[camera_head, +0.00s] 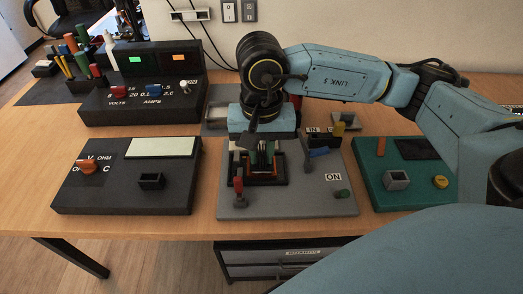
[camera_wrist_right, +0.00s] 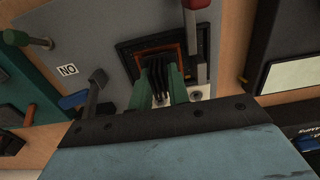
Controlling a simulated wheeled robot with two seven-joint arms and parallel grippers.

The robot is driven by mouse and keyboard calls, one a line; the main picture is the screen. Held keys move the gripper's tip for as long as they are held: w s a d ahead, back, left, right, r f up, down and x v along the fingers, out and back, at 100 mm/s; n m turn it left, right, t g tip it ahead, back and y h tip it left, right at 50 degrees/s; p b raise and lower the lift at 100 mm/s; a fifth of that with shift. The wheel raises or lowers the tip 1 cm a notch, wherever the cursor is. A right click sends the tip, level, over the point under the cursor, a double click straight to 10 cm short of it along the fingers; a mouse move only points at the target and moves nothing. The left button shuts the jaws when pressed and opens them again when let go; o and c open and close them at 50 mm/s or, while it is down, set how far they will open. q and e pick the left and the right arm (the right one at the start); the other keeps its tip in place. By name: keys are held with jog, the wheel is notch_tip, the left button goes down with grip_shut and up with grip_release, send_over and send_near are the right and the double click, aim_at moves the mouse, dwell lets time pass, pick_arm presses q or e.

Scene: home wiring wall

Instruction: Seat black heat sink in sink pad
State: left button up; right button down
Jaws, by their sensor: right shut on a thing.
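My right gripper (camera_head: 262,156) reaches down over the grey board (camera_head: 310,203) in the middle of the table. It is shut on the black heat sink (camera_wrist_right: 157,80), whose fins show between the two green fingers in the right wrist view. The sink pad, a black square frame (camera_head: 267,182) with an orange-brown inner edge (camera_wrist_right: 138,56), lies under and around the heat sink's far end. I cannot tell whether the heat sink touches the pad or hovers just above it. My left gripper is not in view.
On the grey board, a red-handled lever (camera_head: 239,190) stands left of the frame and a blue lever (camera_head: 318,153) right. A dark meter box (camera_head: 125,180) and a green board (camera_head: 408,175) flank it. A power supply (camera_head: 143,85) stands behind left.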

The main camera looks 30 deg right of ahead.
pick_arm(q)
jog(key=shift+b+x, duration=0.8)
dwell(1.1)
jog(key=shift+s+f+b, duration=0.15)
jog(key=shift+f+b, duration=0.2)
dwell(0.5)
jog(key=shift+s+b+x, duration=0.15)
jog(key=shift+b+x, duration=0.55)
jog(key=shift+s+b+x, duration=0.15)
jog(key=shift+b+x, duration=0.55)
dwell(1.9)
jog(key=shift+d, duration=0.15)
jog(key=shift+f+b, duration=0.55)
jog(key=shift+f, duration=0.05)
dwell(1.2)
